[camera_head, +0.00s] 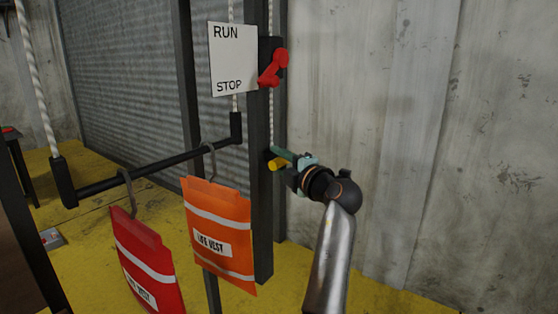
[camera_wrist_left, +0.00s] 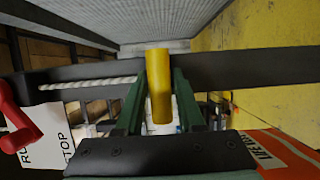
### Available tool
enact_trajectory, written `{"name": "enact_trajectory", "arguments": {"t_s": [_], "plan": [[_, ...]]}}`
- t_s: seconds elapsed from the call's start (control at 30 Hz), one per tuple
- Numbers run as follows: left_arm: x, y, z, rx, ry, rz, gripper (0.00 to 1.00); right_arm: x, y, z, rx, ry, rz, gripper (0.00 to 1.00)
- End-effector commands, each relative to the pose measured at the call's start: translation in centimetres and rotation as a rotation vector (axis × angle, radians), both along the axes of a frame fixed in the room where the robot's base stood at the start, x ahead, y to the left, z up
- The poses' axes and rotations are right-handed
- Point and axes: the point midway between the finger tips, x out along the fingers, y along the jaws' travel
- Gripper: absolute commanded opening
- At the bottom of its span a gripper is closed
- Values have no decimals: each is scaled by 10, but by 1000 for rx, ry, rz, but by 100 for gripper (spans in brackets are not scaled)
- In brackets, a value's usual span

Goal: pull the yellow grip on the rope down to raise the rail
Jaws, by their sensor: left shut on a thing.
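The yellow grip (camera_head: 276,163) hangs on a thin pale rope (camera_head: 271,115) beside a dark upright post. My left gripper (camera_head: 281,157) is shut on the yellow grip. In the left wrist view the yellow grip (camera_wrist_left: 160,90) stands between the two green fingers of my left gripper (camera_wrist_left: 159,100), and the rope (camera_wrist_left: 85,83) runs off to the left. The black rail (camera_head: 150,168) hangs low from white ropes at its two ends. A red life vest (camera_head: 148,262) and an orange life vest (camera_head: 220,232) hang from it on hooks. My right gripper is not in view.
A RUN/STOP sign (camera_head: 233,60) with a red lever (camera_head: 273,69) is on the post (camera_head: 262,225) above the grip; the lever's lower end points down-left. A corrugated shutter (camera_head: 130,80) stands behind the rail. The concrete wall (camera_head: 400,120) is close behind my left arm.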

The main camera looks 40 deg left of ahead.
Motion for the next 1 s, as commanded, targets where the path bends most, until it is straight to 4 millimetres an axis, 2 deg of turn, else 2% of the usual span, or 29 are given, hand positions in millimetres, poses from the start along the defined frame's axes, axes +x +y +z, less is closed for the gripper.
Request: {"name": "enact_trajectory", "arguments": {"t_s": [0.03,0.3,1.0], "plan": [[0,0,0,-1,0,0,28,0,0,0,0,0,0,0],[0,0,0,-1,0,1,0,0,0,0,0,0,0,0],[0,0,0,-1,0,1,0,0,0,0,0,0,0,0]]}}
